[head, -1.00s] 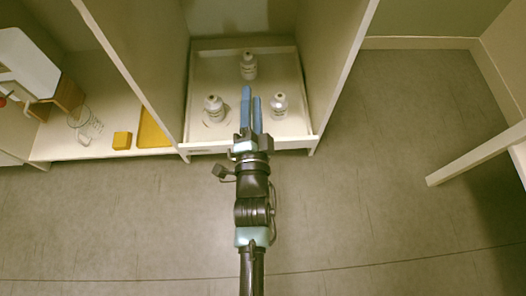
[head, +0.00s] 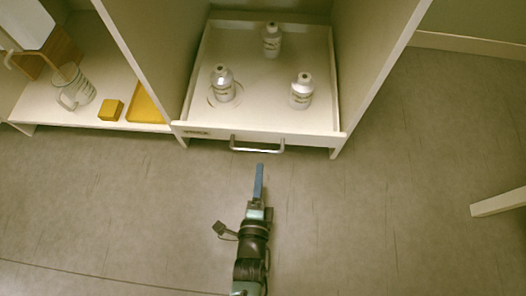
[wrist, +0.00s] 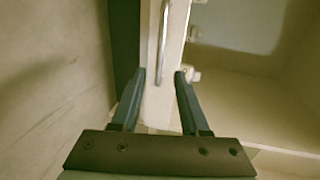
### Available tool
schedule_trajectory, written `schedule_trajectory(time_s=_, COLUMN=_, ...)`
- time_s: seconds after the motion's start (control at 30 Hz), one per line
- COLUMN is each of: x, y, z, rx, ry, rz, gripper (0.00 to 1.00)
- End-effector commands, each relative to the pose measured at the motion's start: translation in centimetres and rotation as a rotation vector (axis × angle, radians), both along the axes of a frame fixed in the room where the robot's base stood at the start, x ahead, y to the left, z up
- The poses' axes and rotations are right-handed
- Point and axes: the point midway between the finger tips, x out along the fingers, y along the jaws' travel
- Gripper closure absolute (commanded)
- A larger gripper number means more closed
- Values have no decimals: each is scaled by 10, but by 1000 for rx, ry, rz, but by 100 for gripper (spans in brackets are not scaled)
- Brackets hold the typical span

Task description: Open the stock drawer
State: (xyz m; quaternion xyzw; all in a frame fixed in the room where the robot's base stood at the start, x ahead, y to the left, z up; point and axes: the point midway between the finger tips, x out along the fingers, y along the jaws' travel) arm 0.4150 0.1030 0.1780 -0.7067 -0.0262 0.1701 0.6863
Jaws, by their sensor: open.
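The stock drawer (head: 310,141) is a white, shallow tray-like drawer low in a white cabinet. Its front looks about flush with the cabinet's side panels. A metal bar handle (head: 257,150) is on its front; it also shows in the wrist view as a grey bar (wrist: 164,38). My gripper (head: 259,168) is just in front of the handle and apart from it in the head view, its fingers overlapping edge-on. In the wrist view my gripper (wrist: 160,74) is open and empty, with the drawer front (wrist: 158,100) showing between the fingers.
Three white bottles stand in the drawer: back (head: 271,42), left (head: 222,85) and right (head: 301,92). To the left, a shelf holds a glass jug (head: 75,88), a yellow block (head: 111,110) and a yellow tray (head: 148,105). Floor (head: 380,210) before the drawer is clear.

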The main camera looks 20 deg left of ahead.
Motion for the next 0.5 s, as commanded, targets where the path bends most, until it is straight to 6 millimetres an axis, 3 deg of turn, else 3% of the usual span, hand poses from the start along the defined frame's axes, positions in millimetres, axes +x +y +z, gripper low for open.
schedule_trajectory(time_s=0.2, x=45, y=12, z=-15, rx=0, ry=-6, rz=0, gripper=55)
schedule_trajectory(time_s=0.5, x=78, y=23, z=-19, rx=-2, ry=-3, rz=2, gripper=55)
